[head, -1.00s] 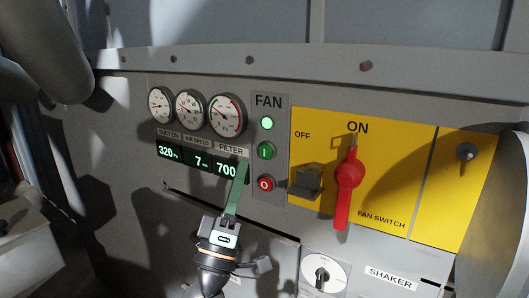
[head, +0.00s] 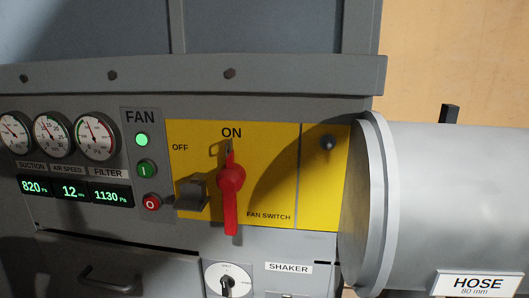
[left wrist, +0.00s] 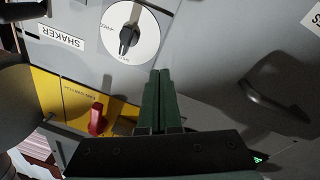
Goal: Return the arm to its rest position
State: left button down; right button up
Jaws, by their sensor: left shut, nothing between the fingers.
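My left gripper (left wrist: 162,76) shows in the left wrist view with its two green fingers together and nothing between them. It is in front of the grey panel, apart from the red fan switch handle (head: 231,194) as far as I can see. The handle hangs vertical below the ON mark on the yellow plate (head: 270,204); it also shows in the left wrist view (left wrist: 97,120). The green fan lamp (head: 142,140) is lit. The head view shows neither gripper, and my right gripper is in no view.
A large grey hose duct (head: 445,205) juts out at the right. The shaker dial (head: 228,279) sits below the yellow plate. A black pull handle (head: 112,279) stands out at lower left. Gauges (head: 97,138) and lit readouts (head: 74,190) are at the left.

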pick_arm(q)
jog(key=s+f+m+g+y, duration=0.1)
jog(key=s+f+g, duration=0.3)
jog(key=s+f, duration=0.5)
jog(key=s+f+m+g+y, duration=0.1)
jog(key=s+f+m+g, duration=0.2)
jog(key=s+f, duration=0.6)
notch_tip(320, 180, down, 8)
jog(key=shift+s+d+r+m+g, duration=0.25)
jog(key=shift+m+g, duration=0.15)
jog(key=shift+g, duration=0.8)
